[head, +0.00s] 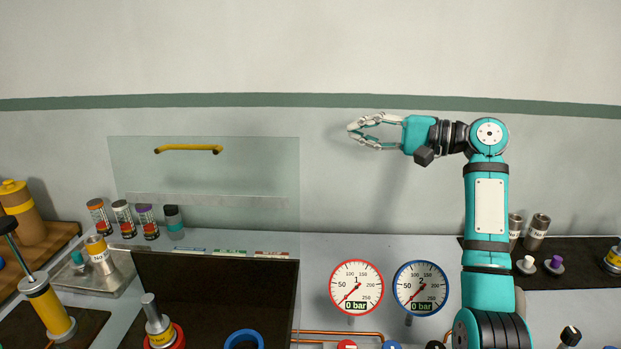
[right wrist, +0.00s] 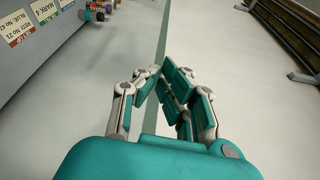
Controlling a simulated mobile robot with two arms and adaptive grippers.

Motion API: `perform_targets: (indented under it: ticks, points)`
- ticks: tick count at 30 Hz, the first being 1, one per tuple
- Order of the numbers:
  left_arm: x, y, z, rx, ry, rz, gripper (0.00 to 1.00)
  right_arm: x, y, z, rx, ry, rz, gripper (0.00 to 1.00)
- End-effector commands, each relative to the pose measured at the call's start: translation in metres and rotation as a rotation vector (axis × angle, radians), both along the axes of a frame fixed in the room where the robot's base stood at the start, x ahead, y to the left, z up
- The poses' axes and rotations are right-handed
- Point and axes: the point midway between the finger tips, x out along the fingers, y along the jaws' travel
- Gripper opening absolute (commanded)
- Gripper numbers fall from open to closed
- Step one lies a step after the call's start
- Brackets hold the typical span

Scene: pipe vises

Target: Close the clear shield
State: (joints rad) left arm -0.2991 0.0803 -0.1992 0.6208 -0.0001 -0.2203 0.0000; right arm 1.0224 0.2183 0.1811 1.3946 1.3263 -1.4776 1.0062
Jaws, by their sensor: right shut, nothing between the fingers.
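The clear shield (head: 205,178) stands raised as a see-through pane above the back of the left part of the bench in the head view. A yellow handle (head: 188,149) runs along its upper part, and a pale strip crosses it lower down. My right gripper (head: 351,132) is raised to the right of the shield, pointing left, apart from the handle. Its fingers are shut and empty; they also show in the right wrist view (right wrist: 157,74). My left gripper is not in view.
Two round gauges, gauge 1 (head: 356,288) and gauge 2 (head: 421,288), stand below my right arm. Several capped cylinders show behind and left of the shield.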

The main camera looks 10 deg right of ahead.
Motion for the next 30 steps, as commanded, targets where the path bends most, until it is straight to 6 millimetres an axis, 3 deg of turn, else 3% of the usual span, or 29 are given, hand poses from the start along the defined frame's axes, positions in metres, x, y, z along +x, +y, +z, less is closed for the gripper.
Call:
perform_targets:
  ticks: [1,5,11,24,30]
  points:
    - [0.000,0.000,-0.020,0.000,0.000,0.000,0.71,0.000,0.000,-0.019,0.000,-0.002,0.000,0.00]
    - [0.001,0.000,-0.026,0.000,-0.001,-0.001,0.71,0.000,0.001,-0.026,0.000,-0.002,0.000,0.00]
    - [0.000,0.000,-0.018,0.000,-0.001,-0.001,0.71,0.009,0.018,-0.023,0.000,-0.001,0.003,0.00]
    - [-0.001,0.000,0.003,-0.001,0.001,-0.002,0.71,0.051,0.090,-0.027,-0.001,0.001,0.003,0.00]
    - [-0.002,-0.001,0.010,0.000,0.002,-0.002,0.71,0.026,0.092,-0.025,-0.002,-0.003,0.000,0.00]
